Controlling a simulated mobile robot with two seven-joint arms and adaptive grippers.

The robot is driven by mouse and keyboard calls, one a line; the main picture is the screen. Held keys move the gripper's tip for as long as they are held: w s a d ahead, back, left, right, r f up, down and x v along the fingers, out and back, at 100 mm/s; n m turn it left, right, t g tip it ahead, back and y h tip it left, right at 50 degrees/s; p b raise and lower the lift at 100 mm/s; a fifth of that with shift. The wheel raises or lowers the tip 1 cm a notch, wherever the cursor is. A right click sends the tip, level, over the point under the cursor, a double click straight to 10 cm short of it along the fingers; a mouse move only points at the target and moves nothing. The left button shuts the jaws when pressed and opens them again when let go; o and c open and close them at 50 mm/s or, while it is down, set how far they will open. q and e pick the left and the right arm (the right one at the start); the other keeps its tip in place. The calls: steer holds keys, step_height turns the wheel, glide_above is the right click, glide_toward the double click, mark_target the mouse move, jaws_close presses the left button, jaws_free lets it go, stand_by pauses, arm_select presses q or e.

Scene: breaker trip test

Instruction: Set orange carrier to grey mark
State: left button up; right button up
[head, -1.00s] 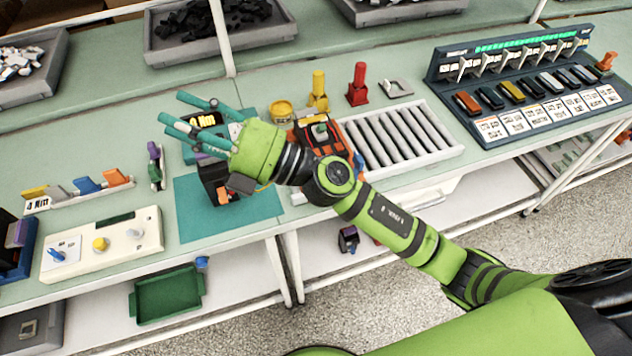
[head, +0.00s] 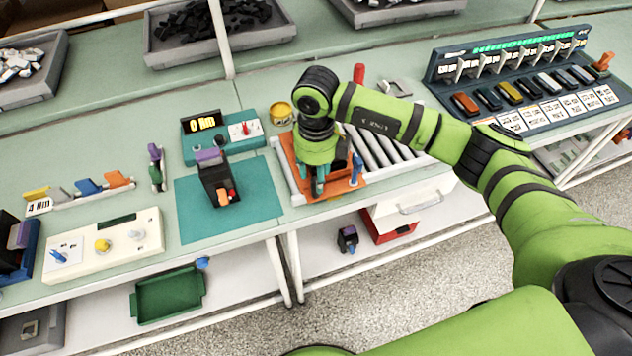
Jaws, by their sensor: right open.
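The orange carrier (head: 343,188) is a flat orange plate at the left end of the grey roller track (head: 447,150). My right gripper (head: 336,180) points down over the carrier with its teal fingers spread, one on each side of a dark part there. Whether the fingers touch anything is not clear. The gripper and forearm hide much of the carrier and whatever sits on it. I cannot make out a grey mark on or beside the track. My left gripper is not in view.
Left of the track, a black breaker-like block (head: 216,183) stands on a teal mat (head: 262,203). A teal tester (head: 190,150) with a display stands behind it. A yellow pot (head: 281,113) is behind the carrier. A dark breaker panel (head: 500,85) stands at the right.

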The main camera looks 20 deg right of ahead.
steer(key=shift+f+p, duration=0.65)
steer(key=shift+f, duration=1.75)
steer(key=shift+c, duration=0.4)
jaws_close()
